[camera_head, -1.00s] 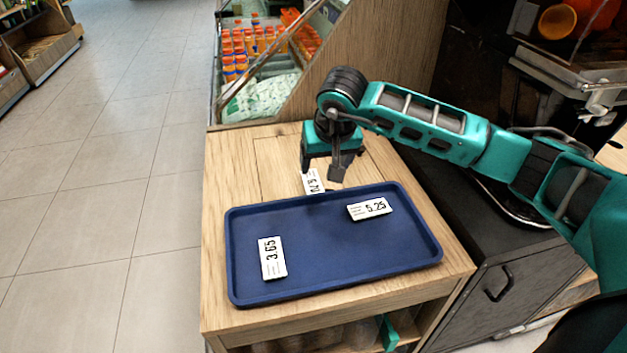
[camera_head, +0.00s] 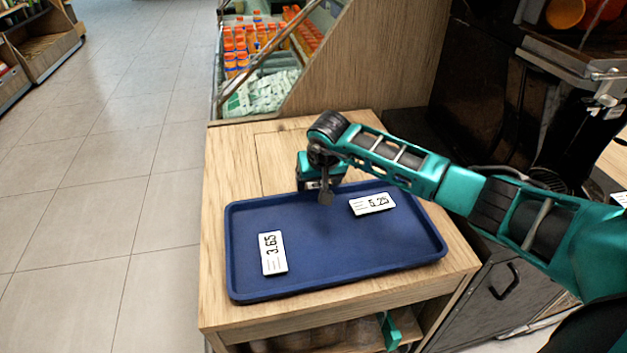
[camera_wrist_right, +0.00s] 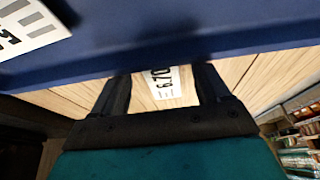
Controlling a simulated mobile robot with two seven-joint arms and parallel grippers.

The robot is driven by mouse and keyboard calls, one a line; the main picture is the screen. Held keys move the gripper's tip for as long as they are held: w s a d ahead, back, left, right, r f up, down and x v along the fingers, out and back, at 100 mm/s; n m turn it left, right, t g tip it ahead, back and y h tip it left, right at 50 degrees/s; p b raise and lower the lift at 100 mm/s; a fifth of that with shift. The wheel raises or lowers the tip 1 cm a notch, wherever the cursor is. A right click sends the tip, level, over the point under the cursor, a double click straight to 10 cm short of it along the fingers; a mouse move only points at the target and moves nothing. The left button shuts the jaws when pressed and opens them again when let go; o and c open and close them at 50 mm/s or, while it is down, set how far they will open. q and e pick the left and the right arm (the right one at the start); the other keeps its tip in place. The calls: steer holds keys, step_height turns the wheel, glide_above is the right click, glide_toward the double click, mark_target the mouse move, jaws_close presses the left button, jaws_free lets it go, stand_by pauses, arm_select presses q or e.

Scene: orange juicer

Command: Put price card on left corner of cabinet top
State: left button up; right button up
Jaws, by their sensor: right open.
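My right gripper (camera_head: 315,192) is open and empty at the back edge of the blue tray (camera_head: 240,282). A white price card reading 6.70 (camera_wrist_right: 160,86) shows between its two fingers in the right wrist view, lying on the wooden cabinet top; in the head view the gripper and arm hide it. A card reading 3.65 (camera_head: 273,253) lies in the tray's left part. A card reading 5.25 (camera_head: 372,204) lies at the tray's back right. The wooden cabinet top (camera_head: 230,165) is bare at its back left corner.
The tray covers most of the cabinet top's front. A chilled case with orange bottles (camera_head: 240,45) stands behind, with a wooden side panel. A dark cabinet (camera_head: 500,290) and machine stand on the right. Open tiled floor lies on the left.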

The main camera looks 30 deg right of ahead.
steer(key=shift+w+f, duration=0.1)
steer(key=shift+f, duration=0.15)
arm_select(q)
steer(key=shift+s+f, duration=0.1)
arm_select(e)
steer(key=shift+c, duration=0.3)
steer(key=shift+c, duration=0.8)
steer(key=c, duration=1)
step_height(320, 180, up, 19)
steer(key=p, duration=0.2)
arm_select(q)
steer(key=shift+y, duration=0.6)
steer(key=a+r+p, duration=0.1)
steer(key=p, duration=0.1)
steer(key=s+a+r+p, duration=0.1)
steer(key=r+p, duration=0.1)
steer(key=a+r+p, duration=0.1)
steer(key=p, duration=0.2)
steer(key=shift+s+r, duration=0.3)
steer(key=shift+s, duration=0.05)
arm_select(e)
steer(key=s+a+r+n, duration=0.1)
steer(key=s+a, duration=0.3)
steer(key=s, duration=0.3)
steer(key=s+a+r+n+y, duration=0.1)
steer(key=s+a+n, duration=0.1)
steer(key=s+a, duration=0.3)
steer(key=s, duration=0.3)
steer(key=shift+a+r, duration=0.3)
